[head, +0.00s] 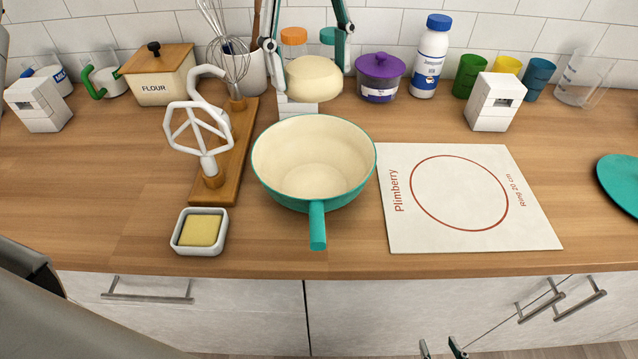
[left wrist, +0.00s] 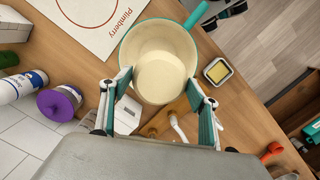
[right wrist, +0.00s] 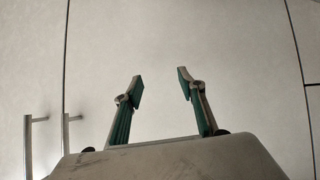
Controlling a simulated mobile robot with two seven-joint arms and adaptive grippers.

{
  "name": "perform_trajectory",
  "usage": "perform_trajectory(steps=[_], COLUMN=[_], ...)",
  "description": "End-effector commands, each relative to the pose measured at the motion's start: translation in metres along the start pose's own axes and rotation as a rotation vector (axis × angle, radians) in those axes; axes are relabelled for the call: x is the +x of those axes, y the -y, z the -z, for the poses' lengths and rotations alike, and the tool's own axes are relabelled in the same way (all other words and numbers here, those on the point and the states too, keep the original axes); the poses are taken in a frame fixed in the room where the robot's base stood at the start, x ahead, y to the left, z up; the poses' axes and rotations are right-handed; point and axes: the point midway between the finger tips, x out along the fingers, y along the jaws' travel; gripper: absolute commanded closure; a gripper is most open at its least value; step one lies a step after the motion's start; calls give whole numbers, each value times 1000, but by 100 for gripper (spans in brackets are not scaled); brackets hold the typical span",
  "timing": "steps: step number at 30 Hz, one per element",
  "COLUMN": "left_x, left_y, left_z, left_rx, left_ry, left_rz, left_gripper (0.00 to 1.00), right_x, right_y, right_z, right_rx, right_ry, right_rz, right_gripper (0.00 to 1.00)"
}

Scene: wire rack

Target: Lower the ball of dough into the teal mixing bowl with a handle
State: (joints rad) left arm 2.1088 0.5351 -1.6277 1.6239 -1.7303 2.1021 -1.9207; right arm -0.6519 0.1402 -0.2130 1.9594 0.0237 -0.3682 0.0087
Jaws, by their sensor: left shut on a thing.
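The pale ball of dough (head: 313,78) is held between the two fingers of my left gripper (head: 308,66), above the counter and behind the bowl in the head view. In the left wrist view the dough (left wrist: 160,82) sits between the fingertips and overlaps the bowl. The teal mixing bowl (head: 345,203) has a cream inside, which looks empty, and its handle (head: 317,226) points to the front edge. The bowl also shows in the left wrist view (left wrist: 150,35). My right gripper (head: 443,349) is open and empty, low in front of the cabinets; its fingers show apart in the right wrist view (right wrist: 160,85).
A wooden rack with white mixer tools (head: 225,160) and a butter dish (head: 200,232) stand left of the bowl. A white Plimberry mat (head: 460,195) lies to its right. A purple-lidded jar (head: 380,75) and a blue-capped bottle (head: 430,58) stand at the back.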

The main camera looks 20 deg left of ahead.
Motion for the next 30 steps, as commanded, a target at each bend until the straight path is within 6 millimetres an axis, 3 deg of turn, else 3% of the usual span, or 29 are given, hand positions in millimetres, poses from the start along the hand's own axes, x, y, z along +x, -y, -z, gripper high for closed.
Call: perform_trajectory(steps=[1, 3, 15, 30], left_x=[13, 21, 63, 70], left_y=[-1, -1, -1, 0], left_z=[2, 4, 9, 8], left_rx=[0, -1, 1, 0], left_ry=[3, 4, 5, -2], left_rz=[2, 3, 5, -3], left_gripper=[68, 68, 68, 68], right_x=[6, 9, 30, 32], right_y=[3, 4, -12, -12], right_z=[-18, -27, -38, -27], right_rx=[-2, -11, -54, -67], right_ry=[18, 27, 18, -5], right_rz=[3, 2, -31, -28], right_gripper=[60, 60, 60, 60])
